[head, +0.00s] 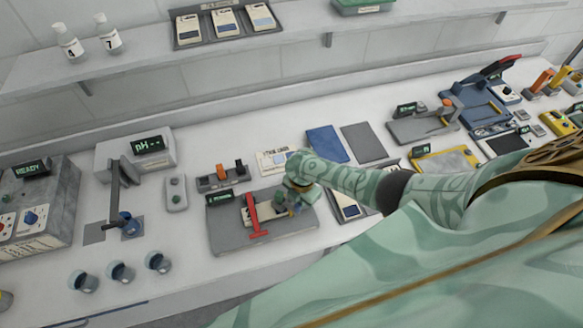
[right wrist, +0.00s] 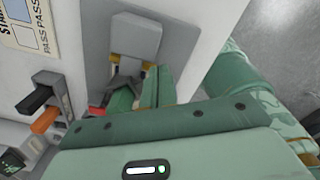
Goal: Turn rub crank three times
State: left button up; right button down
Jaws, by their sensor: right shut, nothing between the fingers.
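A grey flat station (head: 228,240) with a small green-lit display stands on the bench in the middle of the head view. A red T-shaped handle (head: 254,216) lies across it; I cannot tell whether this is the rub crank. My right gripper (head: 291,204) is low over the right part of this station, just right of the red handle. In the right wrist view its green fingers (right wrist: 142,96) are shut with nothing between them, near a grey block (right wrist: 136,36). The fingers hide part of the station, and contact is unclear. My left gripper is not in view.
A small box with black and orange switches (head: 222,178) stands behind the station. A pH meter (head: 150,146) and several small cups (head: 121,271) are to the left. A blue mat (head: 327,143) and other devices lie to the right. A shelf (head: 150,65) runs above.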

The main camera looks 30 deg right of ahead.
jog(key=shift+a, duration=0.1)
jog(key=shift+s+a, duration=0.65)
jog(key=shift+a, duration=0.3)
jog(key=shift+s+a, duration=0.25)
jog(key=shift+a, duration=0.95)
jog(key=shift+w+a, duration=0.15)
jog(key=shift+a, duration=1.05)
